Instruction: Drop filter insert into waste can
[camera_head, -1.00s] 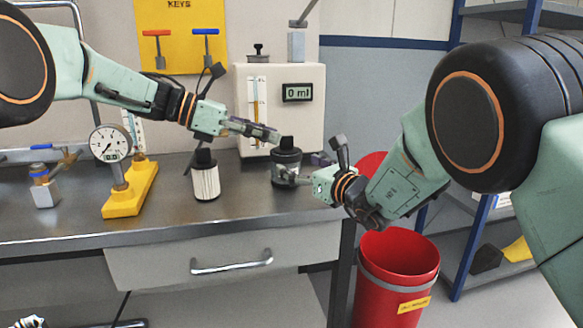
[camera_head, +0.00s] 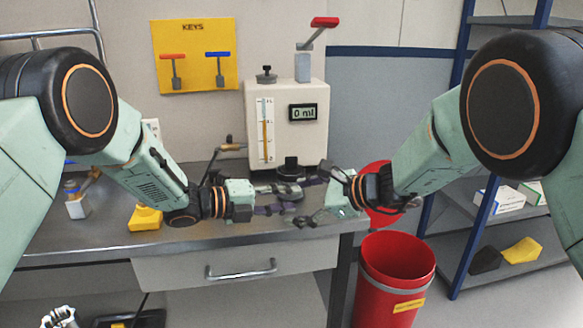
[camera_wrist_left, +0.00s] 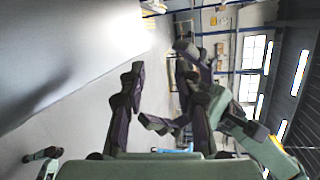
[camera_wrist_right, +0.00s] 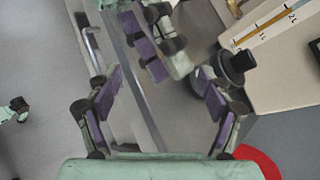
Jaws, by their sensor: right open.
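My left gripper (camera_head: 297,199) is open over the front part of the bench, pointing right. Its spread fingers show in the left wrist view (camera_wrist_left: 163,85) with no part held between them. My right gripper (camera_head: 314,198) is open and faces it; the fingers of the two overlap in view. A black-capped dark housing (camera_head: 291,170) stands behind the grippers, mostly hidden; its black cap shows near one right finger in the right wrist view (camera_wrist_right: 236,64). The red waste can (camera_head: 396,285) stands open on the floor right of the bench. I cannot see the filter insert; my left arm covers part of the bench.
A measuring unit (camera_head: 288,130) reading 0 ml stands at the bench's back. A yellow base (camera_head: 145,218) and a blue-handled valve block (camera_head: 75,203) are at left. A drawer (camera_head: 190,272) is below the bench front. A shelf rack (camera_head: 462,262) stands at right.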

